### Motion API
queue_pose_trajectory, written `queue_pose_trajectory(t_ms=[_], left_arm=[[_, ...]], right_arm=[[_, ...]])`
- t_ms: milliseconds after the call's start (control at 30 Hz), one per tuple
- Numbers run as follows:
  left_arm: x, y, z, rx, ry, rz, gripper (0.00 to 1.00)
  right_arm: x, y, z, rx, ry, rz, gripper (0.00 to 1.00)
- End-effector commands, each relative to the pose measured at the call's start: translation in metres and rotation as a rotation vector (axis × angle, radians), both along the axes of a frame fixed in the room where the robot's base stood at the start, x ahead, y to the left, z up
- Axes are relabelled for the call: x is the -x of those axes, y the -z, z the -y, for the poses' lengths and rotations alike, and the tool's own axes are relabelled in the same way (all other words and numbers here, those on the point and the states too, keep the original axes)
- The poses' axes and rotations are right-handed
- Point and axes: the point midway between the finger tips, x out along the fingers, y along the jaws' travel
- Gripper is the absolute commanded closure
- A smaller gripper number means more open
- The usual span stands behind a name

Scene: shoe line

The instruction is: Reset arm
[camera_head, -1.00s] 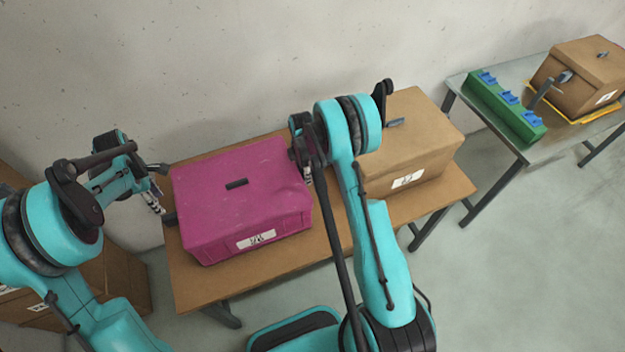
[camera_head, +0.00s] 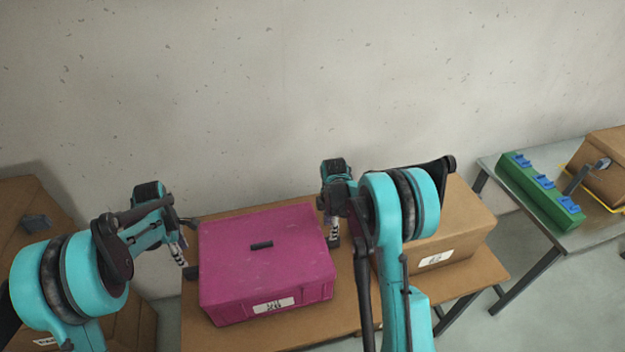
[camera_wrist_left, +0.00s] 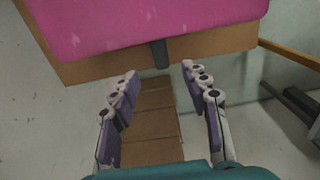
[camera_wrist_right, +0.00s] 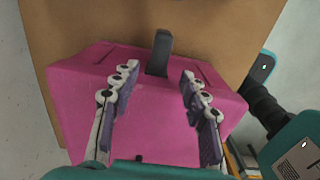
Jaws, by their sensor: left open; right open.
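A magenta box (camera_head: 266,262) with a closed lid sits on a brown table (camera_head: 190,335), its label facing front. My left gripper (camera_head: 182,250) is open beside the box's left side. In the left wrist view, its open fingers (camera_wrist_left: 159,74) point at a black side handle (camera_wrist_left: 159,54), with nothing seen between them. My right gripper (camera_head: 333,228) is at the box's right side, partly hidden by its wrist. In the right wrist view, its fingers (camera_wrist_right: 159,72) are open near the other black handle (camera_wrist_right: 159,54); contact cannot be told.
A brown box (camera_head: 455,230) stands right of the magenta one, partly behind my right arm. A grey table (camera_head: 570,238) at the right holds a green rack (camera_head: 540,192) with blue parts and another brown box (camera_head: 606,160). More brown boxes (camera_head: 35,215) stand at the left. A wall is behind.

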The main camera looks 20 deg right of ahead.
Motion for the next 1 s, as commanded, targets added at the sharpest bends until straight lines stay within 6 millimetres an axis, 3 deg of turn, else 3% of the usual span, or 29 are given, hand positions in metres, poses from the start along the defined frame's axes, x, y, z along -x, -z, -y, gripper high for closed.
queue_pose_trajectory(t_ms=[167,367,500,700,833,1000], left_arm=[[0.001,-0.002,0.001,0.000,0.011,0.004,0.54],[0.021,-0.032,0.009,-0.012,0.176,0.069,0.54],[0.052,-0.062,0.018,-0.042,0.394,0.152,0.54],[0.105,-0.089,0.031,-0.114,0.708,0.265,0.54],[0.143,-0.094,0.038,-0.181,0.908,0.332,0.54],[0.191,-0.084,0.046,-0.288,1.164,0.408,0.54]], right_arm=[[0.001,-0.002,-0.001,0.000,0.011,0.004,0.55],[0.018,-0.037,-0.009,0.000,0.174,0.070,0.55],[0.047,-0.074,-0.018,-0.020,0.391,0.156,0.55],[0.099,-0.109,-0.031,-0.086,0.704,0.275,0.55],[0.138,-0.118,-0.038,-0.154,0.905,0.346,0.55],[0.188,-0.113,-0.046,-0.269,1.160,0.420,0.55]])
